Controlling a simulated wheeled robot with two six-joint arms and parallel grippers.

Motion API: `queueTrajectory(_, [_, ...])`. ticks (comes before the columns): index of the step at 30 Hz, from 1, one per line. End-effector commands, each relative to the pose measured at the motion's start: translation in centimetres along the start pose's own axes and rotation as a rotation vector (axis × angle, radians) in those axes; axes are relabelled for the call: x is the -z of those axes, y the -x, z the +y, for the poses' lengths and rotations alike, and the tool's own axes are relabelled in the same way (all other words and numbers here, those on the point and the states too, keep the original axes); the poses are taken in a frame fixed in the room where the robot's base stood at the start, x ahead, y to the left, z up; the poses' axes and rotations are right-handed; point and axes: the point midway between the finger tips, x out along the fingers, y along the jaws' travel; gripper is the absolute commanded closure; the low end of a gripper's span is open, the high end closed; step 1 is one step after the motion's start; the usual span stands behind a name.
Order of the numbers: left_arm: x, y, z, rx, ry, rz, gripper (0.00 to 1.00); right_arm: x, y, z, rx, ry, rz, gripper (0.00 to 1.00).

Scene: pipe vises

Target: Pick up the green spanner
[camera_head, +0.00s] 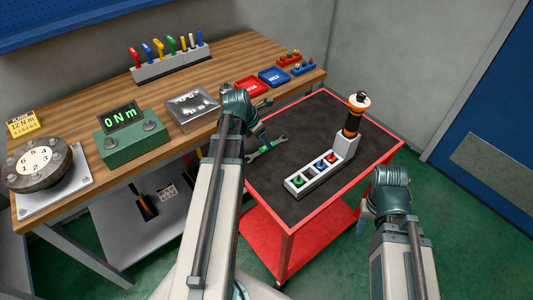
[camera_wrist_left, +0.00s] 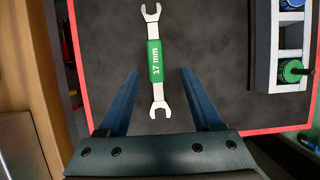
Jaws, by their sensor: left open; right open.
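The green spanner (camera_head: 266,149) lies flat on the dark top of the red cart. In the left wrist view it is a double open-ended spanner with a green grip (camera_wrist_left: 155,61) marked 17 mm. My left gripper (camera_wrist_left: 160,73) is open above it, one finger on each side in the picture. The spanner's near end shows between the fingers, and its far end reaches beyond the tips. The left fingers partly show in the head view beside the spanner. My right gripper (camera_head: 366,213) is open and empty, beside the cart's right edge, partly hidden by its arm.
A white socket holder (camera_head: 322,176) with coloured pieces and an upright black-and-orange tool (camera_head: 354,116) stand on the cart. The wooden bench (camera_head: 233,60) to the left carries a tool rack (camera_head: 172,66), red (camera_head: 251,86) and blue (camera_head: 274,76) trays and a green torque meter (camera_head: 131,140).

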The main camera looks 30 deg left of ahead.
Motion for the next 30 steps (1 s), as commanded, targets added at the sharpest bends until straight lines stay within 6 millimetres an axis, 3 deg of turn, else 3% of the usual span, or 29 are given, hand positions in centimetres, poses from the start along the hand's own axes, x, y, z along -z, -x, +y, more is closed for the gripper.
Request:
queueTrajectory(8, [0.2,-0.8,0.2,0.0,-0.001,0.0,0.34,0.0,-0.8,-0.1,0.0,0.0,0.0,0.5])
queueTrajectory(19, [0.7,-5.0,0.8,0.0,-0.002,0.0,0.34,0.3,-4.9,-0.5,0.0,0.0,0.0,0.5])
queueTrajectory(28, [0.5,-5.1,0.8,0.0,-0.001,0.0,0.34,0.3,-4.9,-0.5,0.0,0.0,0.0,0.5])
queueTrajectory(30, [0.6,-5.1,0.7,0.0,-0.001,0.0,0.45,0.3,-4.9,-0.5,0.0,0.0,0.0,0.5])
